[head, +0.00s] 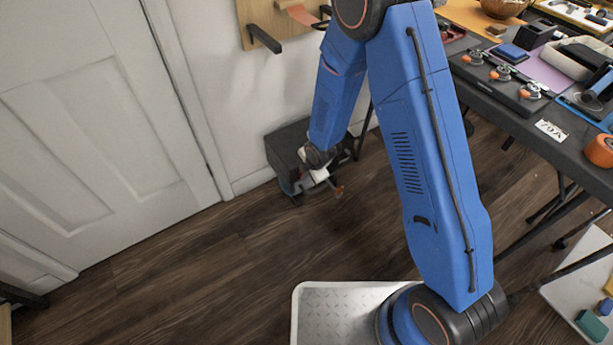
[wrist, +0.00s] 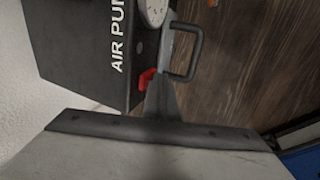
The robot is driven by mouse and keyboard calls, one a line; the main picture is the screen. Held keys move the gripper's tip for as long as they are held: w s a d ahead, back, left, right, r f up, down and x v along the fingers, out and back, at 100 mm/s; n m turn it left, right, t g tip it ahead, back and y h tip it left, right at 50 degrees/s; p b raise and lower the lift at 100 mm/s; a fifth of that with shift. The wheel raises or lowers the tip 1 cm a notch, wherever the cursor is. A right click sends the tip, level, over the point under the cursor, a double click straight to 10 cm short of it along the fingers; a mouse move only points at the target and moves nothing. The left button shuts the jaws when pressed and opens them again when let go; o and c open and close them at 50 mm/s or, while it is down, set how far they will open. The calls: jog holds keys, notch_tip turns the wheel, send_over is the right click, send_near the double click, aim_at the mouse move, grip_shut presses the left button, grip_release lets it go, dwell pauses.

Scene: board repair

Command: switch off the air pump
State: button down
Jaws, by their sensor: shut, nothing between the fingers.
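The air pump (head: 285,148) is a black box on the floor against the wall, below the wall board. A small red part (wrist: 146,80), apparently the switch, shows at the box's edge. My gripper (wrist: 160,84) is shut and empty, its tip right beside the red part; I cannot tell if they touch. In the head view my gripper (head: 322,174) is at the pump's front right and hides part of it.
A dark U-shaped handle (wrist: 188,55) stands out near my fingertips. A closed white door (head: 90,115) is at the left. A dark workbench (head: 520,110) with tools is at the right, its legs over the wood floor. Open floor (head: 200,270) lies in front of the pump.

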jog(key=shift+r, duration=0.15)
jog(key=shift+r, duration=0.65)
dwell(0.4)
